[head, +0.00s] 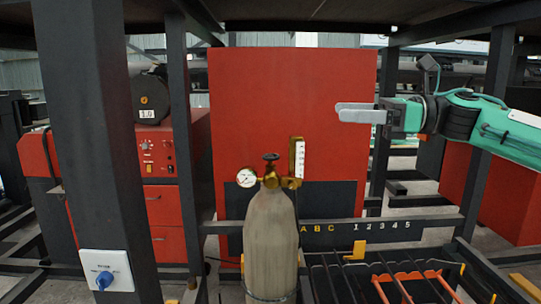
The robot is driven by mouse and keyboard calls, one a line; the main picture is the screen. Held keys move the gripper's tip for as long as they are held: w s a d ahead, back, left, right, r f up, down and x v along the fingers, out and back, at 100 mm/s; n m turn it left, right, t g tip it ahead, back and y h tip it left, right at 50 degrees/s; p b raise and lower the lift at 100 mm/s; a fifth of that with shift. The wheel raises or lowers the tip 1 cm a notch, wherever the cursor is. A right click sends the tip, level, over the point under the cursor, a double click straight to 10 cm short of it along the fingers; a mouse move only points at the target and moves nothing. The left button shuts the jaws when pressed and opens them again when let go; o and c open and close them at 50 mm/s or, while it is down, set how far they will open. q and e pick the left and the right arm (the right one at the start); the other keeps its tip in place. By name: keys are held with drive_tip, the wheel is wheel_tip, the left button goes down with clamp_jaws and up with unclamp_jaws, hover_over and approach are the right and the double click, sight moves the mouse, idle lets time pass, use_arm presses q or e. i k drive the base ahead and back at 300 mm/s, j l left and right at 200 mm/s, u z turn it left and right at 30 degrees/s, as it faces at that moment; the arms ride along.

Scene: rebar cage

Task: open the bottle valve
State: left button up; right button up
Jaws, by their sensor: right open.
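A grey-tan gas bottle (270,240) stands upright in the middle of the head view. On its top is the bottle valve with a small dark handwheel (271,157). A round white gauge (246,178) sits left of the valve, and a brass-framed flow tube (297,160) stands to its right. My right gripper (345,112) comes in from the right, above and to the right of the valve. Its fingers point left, are seen side-on, and are open and empty, apart from the valve. My left gripper is not in view.
A red panel (290,100) stands behind the bottle. A dark post (95,150) with a blue rotary switch (104,281) is at left. A rail marked A B C and numbers (400,226) runs right of the bottle, above a rack with orange-handled items (408,280). Space between gripper and valve looks clear.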

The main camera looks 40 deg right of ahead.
sight(270, 157)
drive_tip(key=i+l, duration=0.55)
drive_tip(key=l, duration=0.15)
drive_tip(key=i+l, duration=0.55)
drive_tip(key=l, duration=0.15)
